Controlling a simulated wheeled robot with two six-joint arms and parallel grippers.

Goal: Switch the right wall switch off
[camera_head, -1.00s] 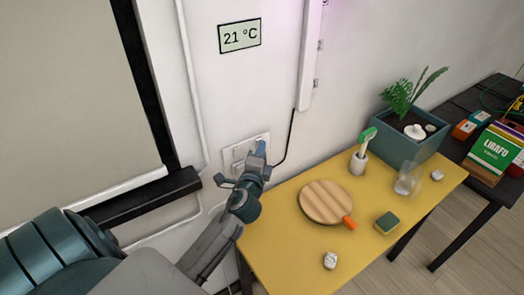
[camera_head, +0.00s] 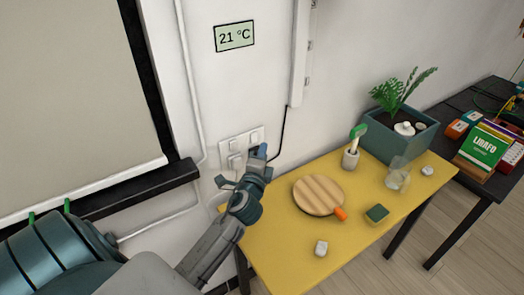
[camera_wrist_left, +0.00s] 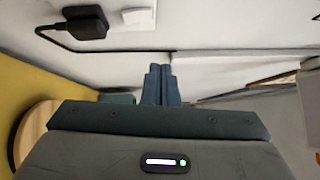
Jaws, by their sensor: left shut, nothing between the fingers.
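A white wall switch plate (camera_head: 245,142) is on the wall in the head view, above the back left corner of the yellow table. The right wall switch (camera_head: 256,137) is at the plate's right side; which way it is tipped is too small to tell. My left gripper (camera_head: 262,151) is shut and empty, its blue fingertips just below the right switch. I cannot tell whether they touch the plate. In the left wrist view the shut fingers (camera_wrist_left: 161,85) point toward the wall, with nothing between them. My right gripper is in neither view.
The yellow table (camera_head: 285,240) holds a round board (camera_head: 318,194), a sponge (camera_head: 377,214), a brush in a cup (camera_head: 351,159) and a glass (camera_head: 397,176). A planter (camera_head: 400,140) stands at its back. A black plug (camera_wrist_left: 85,22) with a cable shows in the left wrist view.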

